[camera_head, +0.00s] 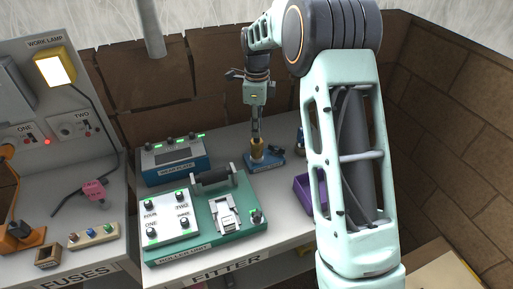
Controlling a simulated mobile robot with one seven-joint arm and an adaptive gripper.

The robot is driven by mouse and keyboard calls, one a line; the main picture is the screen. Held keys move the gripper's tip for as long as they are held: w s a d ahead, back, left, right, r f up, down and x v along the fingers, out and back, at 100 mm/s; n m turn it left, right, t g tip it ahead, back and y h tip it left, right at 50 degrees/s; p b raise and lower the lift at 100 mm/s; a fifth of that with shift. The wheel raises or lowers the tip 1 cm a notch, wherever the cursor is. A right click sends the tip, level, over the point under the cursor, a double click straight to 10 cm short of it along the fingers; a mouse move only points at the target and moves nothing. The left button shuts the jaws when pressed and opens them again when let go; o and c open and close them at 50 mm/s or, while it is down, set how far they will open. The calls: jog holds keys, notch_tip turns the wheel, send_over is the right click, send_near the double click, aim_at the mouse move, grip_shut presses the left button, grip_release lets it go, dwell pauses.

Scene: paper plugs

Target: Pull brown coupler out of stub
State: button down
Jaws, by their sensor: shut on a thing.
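The brown coupler (257,148) stands upright over a small blue base (266,165) on the bench. The stub is not clearly visible; the coupler seems to cover it. My gripper (257,136) points straight down from above and is shut on the top of the brown coupler. At this size I cannot tell whether there is a gap between the coupler and its base.
A blue unit (175,160) and a green roller unit (225,205) stand left of the coupler. A purple bin (304,192) is to the right, partly behind my arm. A lit work lamp (55,67) is at the far left. Some bench top is bare behind the blue base.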

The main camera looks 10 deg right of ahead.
jog(key=shift+r+p, duration=1)
jog(key=shift+r, duration=0.5)
jog(key=shift+r+p, duration=1.15)
jog(key=shift+r, duration=0.4)
